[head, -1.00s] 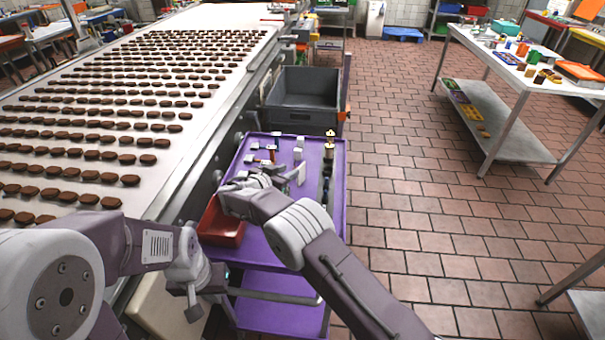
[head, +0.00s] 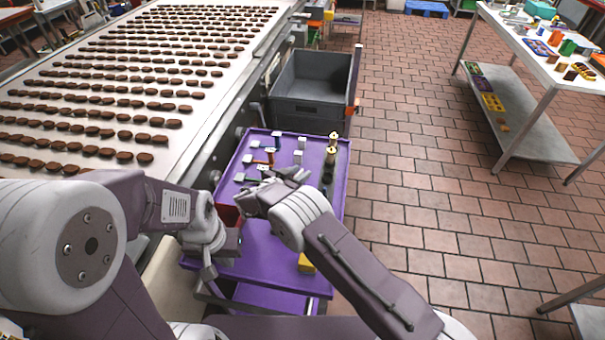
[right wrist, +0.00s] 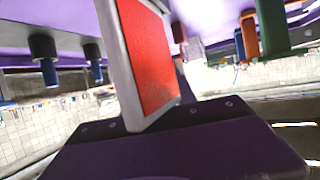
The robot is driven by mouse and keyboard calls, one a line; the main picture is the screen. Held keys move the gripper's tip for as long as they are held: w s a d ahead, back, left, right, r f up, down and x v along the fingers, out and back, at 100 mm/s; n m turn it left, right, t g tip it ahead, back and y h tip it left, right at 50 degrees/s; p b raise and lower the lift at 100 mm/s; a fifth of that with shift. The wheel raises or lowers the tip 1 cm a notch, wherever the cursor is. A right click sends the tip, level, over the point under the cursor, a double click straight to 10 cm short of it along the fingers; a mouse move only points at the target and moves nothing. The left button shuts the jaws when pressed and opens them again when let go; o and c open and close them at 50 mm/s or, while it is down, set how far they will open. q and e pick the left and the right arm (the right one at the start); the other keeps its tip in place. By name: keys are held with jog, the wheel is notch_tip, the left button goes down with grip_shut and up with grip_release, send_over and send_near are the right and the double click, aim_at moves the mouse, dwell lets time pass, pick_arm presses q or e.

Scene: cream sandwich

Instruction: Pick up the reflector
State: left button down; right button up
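I cannot pick out the reflector with certainty. In the right wrist view a red panel in a pale grey frame (right wrist: 146,58) stands close above my purple gripper body; I cannot tell whether it is a finger pad or a held thing. In the head view my right gripper (head: 280,177) is over the middle of the purple tray (head: 262,268), near several small white and orange-brown parts (head: 268,157). Its fingertips are hard to make out. My left gripper (head: 212,262) hangs at the tray's left side, its fingers unclear.
A red bin (head: 228,212) is mostly hidden behind my left arm. A yellow block (head: 306,263) lies near the tray's front. A grey crate (head: 310,107) stands beyond the tray. The conveyor (head: 205,120) runs along the left; open tiled floor (head: 420,190) is at right.

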jog(key=shift+s+a+r, duration=0.15)
jog(key=shift+s+a, duration=0.05)
jog(key=shift+s, duration=0.25)
jog(key=c, duration=0.4)
grip_shut()
jog(key=shift+w+d, duration=0.25)
jog(key=shift+w, duration=0.1)
pick_arm(q)
jog(key=shift+s, duration=0.25)
pick_arm(e)
jog(key=shift+s, duration=0.1)
pick_arm(q)
jog(key=shift+a, duration=0.1)
pick_arm(e)
jog(key=shift+a, duration=0.1)
